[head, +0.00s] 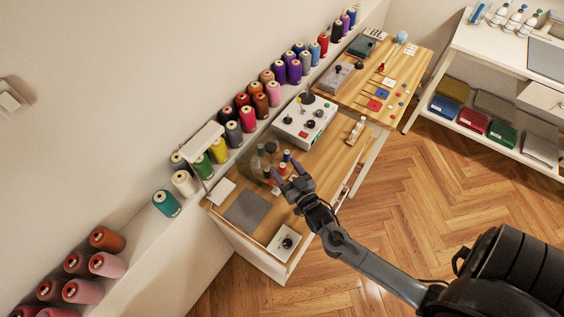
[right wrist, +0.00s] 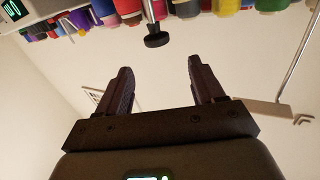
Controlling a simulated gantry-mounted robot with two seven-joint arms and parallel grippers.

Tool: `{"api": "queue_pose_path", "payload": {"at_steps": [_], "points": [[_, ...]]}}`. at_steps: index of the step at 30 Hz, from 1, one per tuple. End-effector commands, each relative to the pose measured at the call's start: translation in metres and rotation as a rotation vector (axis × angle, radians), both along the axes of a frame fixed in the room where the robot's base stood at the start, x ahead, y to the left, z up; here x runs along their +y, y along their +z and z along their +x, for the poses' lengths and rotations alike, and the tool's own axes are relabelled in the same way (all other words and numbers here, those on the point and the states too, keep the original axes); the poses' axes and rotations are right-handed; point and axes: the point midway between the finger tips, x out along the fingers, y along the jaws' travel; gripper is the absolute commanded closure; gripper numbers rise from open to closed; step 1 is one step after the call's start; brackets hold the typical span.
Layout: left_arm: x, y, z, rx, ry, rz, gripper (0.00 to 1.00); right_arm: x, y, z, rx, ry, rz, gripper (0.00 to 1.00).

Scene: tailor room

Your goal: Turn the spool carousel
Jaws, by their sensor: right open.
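The spool carousel (head: 268,171) stands on the wooden worktop, with several small coloured spools around it. My right gripper (head: 288,176) comes in from the lower right in the head view and is at the carousel's near side, covering part of it. Whether it touches the carousel I cannot tell. In the right wrist view its two dark fingers (right wrist: 162,74) are spread apart with nothing between them. A dark round knob on a thin metal rod (right wrist: 157,40) shows beyond the fingertips there. My left gripper is in neither view.
A white control box (head: 305,121) with knobs stands behind the carousel. A white lamp (head: 203,138), a grey mat (head: 246,208) and a white box with a black knob (head: 287,241) are nearby. Large thread spools (head: 219,150) line the wall ledge.

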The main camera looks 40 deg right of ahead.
Motion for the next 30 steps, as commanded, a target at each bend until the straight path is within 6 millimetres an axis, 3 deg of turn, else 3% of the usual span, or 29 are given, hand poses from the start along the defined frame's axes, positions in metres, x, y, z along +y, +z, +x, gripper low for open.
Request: {"api": "queue_pose_path", "payload": {"at_steps": [3,7,12,17,23,30], "points": [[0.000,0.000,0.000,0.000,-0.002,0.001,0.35,0.017,0.000,0.005,-0.009,0.086,0.056,0.32],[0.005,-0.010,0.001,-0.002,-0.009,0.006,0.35,0.019,-0.005,0.010,-0.015,0.218,0.088,0.32],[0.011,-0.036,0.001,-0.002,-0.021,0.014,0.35,-0.005,-0.012,0.012,0.004,0.366,0.060,0.32],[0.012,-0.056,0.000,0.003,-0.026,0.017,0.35,-0.040,-0.008,0.014,0.010,0.389,-0.020,0.32],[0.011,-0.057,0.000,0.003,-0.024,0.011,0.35,-0.041,-0.006,0.031,0.006,0.388,-0.028,0.32],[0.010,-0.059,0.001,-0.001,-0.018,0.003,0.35,-0.035,-0.006,0.068,0.006,0.387,-0.027,0.32]]}}
